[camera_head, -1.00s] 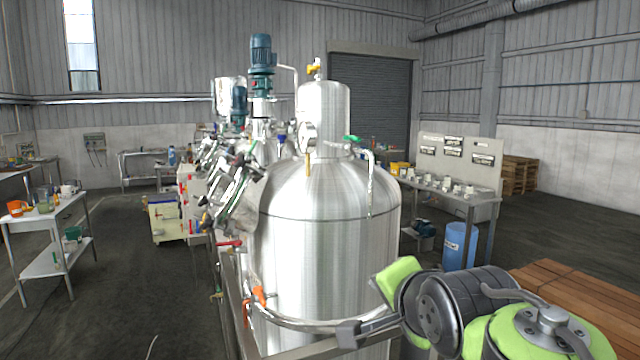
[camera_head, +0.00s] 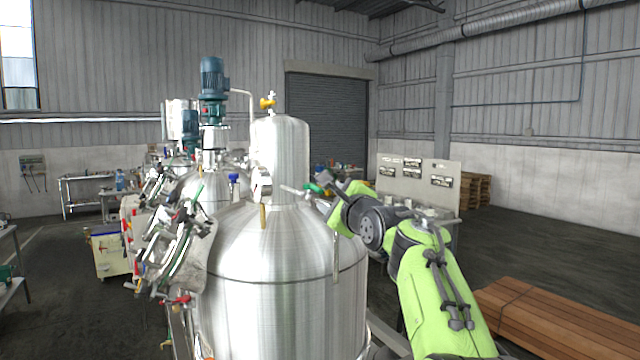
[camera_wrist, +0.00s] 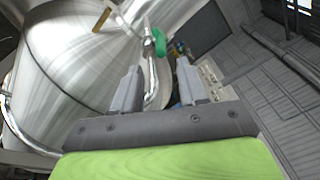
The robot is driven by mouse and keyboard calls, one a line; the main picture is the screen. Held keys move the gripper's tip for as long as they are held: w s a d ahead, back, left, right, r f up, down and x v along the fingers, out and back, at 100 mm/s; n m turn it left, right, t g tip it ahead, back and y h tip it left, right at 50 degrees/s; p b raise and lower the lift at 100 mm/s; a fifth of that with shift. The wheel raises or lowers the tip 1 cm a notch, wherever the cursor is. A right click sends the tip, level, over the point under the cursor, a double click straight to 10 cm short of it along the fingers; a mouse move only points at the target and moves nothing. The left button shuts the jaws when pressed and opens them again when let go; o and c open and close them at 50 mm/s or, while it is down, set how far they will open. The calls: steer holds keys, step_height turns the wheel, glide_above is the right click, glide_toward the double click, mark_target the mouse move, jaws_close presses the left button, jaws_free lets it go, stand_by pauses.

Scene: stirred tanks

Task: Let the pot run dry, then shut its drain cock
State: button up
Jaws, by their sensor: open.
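The steel pot (camera_head: 285,290) stands in the middle of the head view, with a domed top and a narrower upright cylinder (camera_head: 281,160). A green-handled cock (camera_head: 313,188) sits on a thin bent pipe (camera_head: 336,250) at the pot's right shoulder. In the wrist view the green handle (camera_wrist: 158,42) and the pipe (camera_wrist: 152,78) lie just beyond my gripper (camera_wrist: 157,85). The gripper is open and empty, its fingers apart on either side of the pipe's line of sight. A red-handled valve (camera_head: 180,300) is low at the pot's left. I cannot tell which is the drain cock, nor the level inside.
A yellow-handled valve (camera_head: 267,103) tops the cylinder. More vessels with blue motors (camera_head: 212,78) stand behind and left. A bench with a labelled back panel (camera_head: 420,180) is behind my arm. Stacked planks (camera_head: 550,320) lie at the right. Floor beyond them is clear.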

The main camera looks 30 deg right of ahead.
mark_target(322, 192)
steer(key=p+x, duration=0.1)
steer(key=x, duration=0.1)
steer(key=r+p+x, duration=0.1)
steer(key=x, duration=0.1)
steer(key=shift+w, duration=0.35)
steer(key=shift+w+d+f, duration=0.15)
steer(key=shift+w+f, duration=0.2)
steer(key=shift+w, duration=0.15)
steer(key=shift+s, duration=0.15)
steer(key=shift+c, duration=0.9)
jaws_close()
